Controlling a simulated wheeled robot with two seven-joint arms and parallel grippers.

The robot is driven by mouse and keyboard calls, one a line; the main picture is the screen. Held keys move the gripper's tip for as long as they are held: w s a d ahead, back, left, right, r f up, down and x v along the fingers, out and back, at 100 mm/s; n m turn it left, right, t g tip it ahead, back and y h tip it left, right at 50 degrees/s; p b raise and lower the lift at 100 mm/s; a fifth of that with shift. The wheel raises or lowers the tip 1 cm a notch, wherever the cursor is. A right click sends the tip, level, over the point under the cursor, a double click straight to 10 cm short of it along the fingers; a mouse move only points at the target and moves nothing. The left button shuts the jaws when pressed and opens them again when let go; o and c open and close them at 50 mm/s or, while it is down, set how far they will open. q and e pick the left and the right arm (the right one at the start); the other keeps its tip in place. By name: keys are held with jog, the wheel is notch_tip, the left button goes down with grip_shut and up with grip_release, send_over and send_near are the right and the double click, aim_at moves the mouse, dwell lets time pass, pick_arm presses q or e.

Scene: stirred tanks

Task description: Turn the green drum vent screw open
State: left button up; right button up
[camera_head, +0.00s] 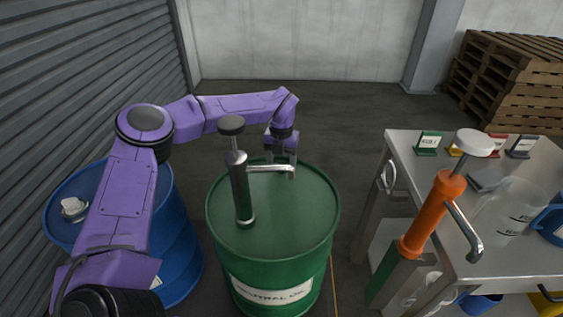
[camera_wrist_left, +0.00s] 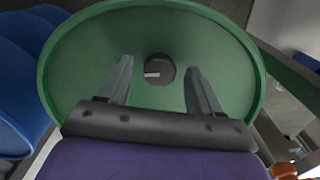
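The green drum (camera_head: 285,222) stands upright in the middle of the head view; its lid fills much of the left wrist view (camera_wrist_left: 85,60). The vent screw (camera_wrist_left: 164,77) is a dark round cap on the lid with a pale bar pointing left in the wrist view. I cannot make it out in the head view. My left gripper (camera_head: 283,155) points down over the far part of the lid. In the wrist view its two fingers (camera_wrist_left: 159,65) are apart, one on each side of the screw, with nothing between them. My right gripper is not in view.
A dark green hand pump (camera_head: 241,190) with a metal spout stands on the drum, close to my left gripper. A blue drum (camera_head: 177,235) is at left, partly behind my arm. An orange pump (camera_head: 430,215) and a grey bench (camera_head: 406,150) are at right. Pallets (camera_head: 510,80) stand behind.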

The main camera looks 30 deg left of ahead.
pick_arm(q)
notch_tip(320, 180, up, 10)
jog(key=shift+r, duration=0.25)
dwell(0.3)
